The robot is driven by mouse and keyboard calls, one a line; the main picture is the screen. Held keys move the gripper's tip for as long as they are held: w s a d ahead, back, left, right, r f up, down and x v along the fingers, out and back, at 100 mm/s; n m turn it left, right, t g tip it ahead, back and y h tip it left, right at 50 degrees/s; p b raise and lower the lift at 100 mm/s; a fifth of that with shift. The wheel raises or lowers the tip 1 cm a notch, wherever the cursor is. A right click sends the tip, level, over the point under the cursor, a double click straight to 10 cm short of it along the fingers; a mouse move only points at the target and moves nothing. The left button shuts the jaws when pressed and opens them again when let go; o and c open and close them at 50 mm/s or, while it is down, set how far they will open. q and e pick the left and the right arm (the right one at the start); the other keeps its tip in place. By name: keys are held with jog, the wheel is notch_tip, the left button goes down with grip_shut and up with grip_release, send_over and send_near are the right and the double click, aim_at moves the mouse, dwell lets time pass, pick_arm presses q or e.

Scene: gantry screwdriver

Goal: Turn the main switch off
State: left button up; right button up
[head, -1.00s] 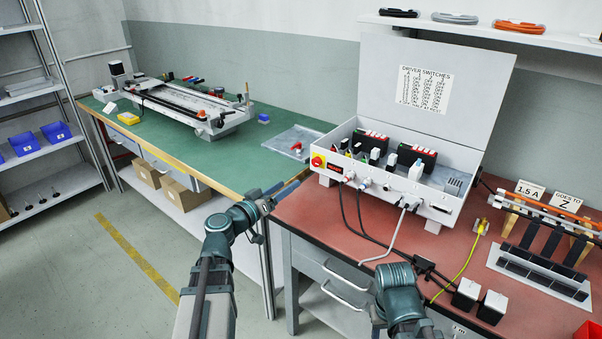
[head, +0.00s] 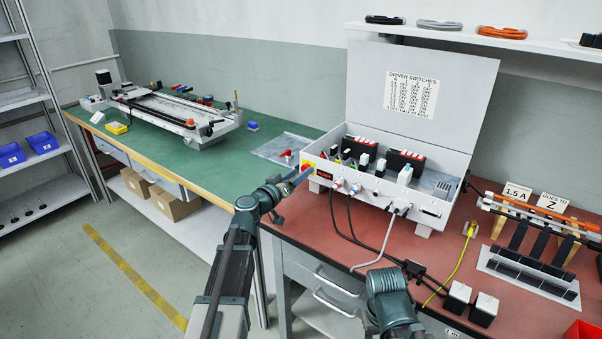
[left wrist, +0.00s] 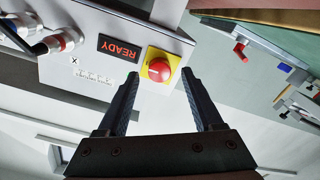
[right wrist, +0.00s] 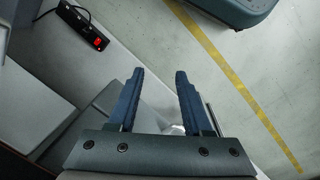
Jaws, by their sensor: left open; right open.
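The main switch is a red round knob on a yellow plate (left wrist: 159,69), at the left end of the control box's front (head: 330,187). In the head view the knob is partly hidden by my left gripper (head: 296,179). In the left wrist view my left gripper (left wrist: 160,74) is open, its two fingertips on either side of the knob in the picture. Whether they touch it or stop just short, I cannot tell. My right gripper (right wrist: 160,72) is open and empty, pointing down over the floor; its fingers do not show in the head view.
A lit READY display (left wrist: 119,48) sits beside the switch. Cables (head: 385,240) hang from the box front over the red bench (head: 300,225). A green table (head: 170,150) with a gantry stands left. A power strip with a red rocker (right wrist: 97,42) shows in the right wrist view.

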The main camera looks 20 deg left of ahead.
pick_arm(q)
jog(key=shift+w+d, duration=0.25)
jog(key=shift+w, duration=0.3)
grip_shut()
